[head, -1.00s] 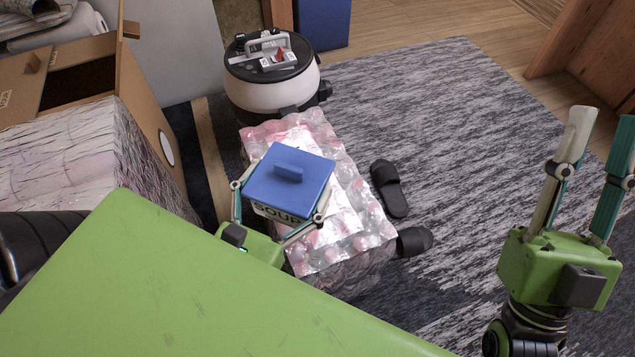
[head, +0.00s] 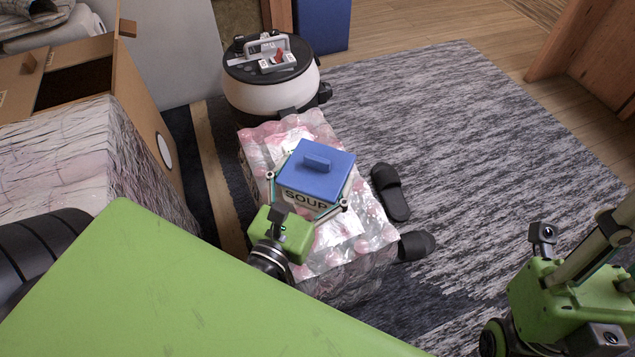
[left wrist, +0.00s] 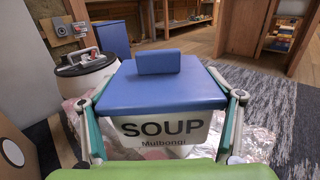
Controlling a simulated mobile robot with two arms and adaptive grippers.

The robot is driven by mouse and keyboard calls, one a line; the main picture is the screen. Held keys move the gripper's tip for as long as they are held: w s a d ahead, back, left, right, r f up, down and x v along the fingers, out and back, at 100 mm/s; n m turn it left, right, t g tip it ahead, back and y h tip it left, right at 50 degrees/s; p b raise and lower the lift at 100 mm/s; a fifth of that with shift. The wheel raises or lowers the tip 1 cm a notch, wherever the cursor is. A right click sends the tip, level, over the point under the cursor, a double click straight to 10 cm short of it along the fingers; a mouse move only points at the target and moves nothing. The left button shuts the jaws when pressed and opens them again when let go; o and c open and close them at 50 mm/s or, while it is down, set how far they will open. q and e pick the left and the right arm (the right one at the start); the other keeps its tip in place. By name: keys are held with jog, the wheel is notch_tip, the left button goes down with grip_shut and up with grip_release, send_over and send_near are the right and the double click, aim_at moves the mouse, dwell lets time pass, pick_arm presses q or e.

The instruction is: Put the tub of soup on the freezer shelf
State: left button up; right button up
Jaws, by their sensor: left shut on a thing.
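The tub of soup (head: 316,177) has a blue lid with a raised handle and a white body lettered SOUP. My left gripper (head: 308,190) is shut on it, one finger on each side. In the left wrist view the tub (left wrist: 165,125) is upright between the fingers, lid on. It shows over a plastic-wrapped pack of bottles; I cannot tell whether it touches the pack. My right gripper (head: 610,235) is at the right edge, its fingertips cut off by the frame. No freezer shelf can be made out.
The wrapped bottle pack (head: 345,262) stands on a grey rug (head: 460,130). Black slippers (head: 390,192) lie to its right. A round white-and-black vacuum (head: 270,90) stands behind it. Cardboard boxes (head: 140,110) stand at left. The rug at right is mostly clear.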

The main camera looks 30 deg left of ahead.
aim_at(318, 180)
pick_arm(q)
jog(key=shift+w+f, duration=0.2)
jog(key=shift+w, duration=0.1)
notch_tip(318, 180, down, 2)
jog(key=shift+w+f+b, duration=0.1)
jog(key=shift+f+b, duration=0.15)
jog(key=shift+b, duration=0.8)
jog(key=shift+f+b, duration=0.3)
jog(key=shift+f, duration=0.1)
jog(key=shift+f, duration=0.15)
jog(key=o, duration=1.3)
jog(key=shift+f, duration=0.1)
jog(key=o, duration=0.4)
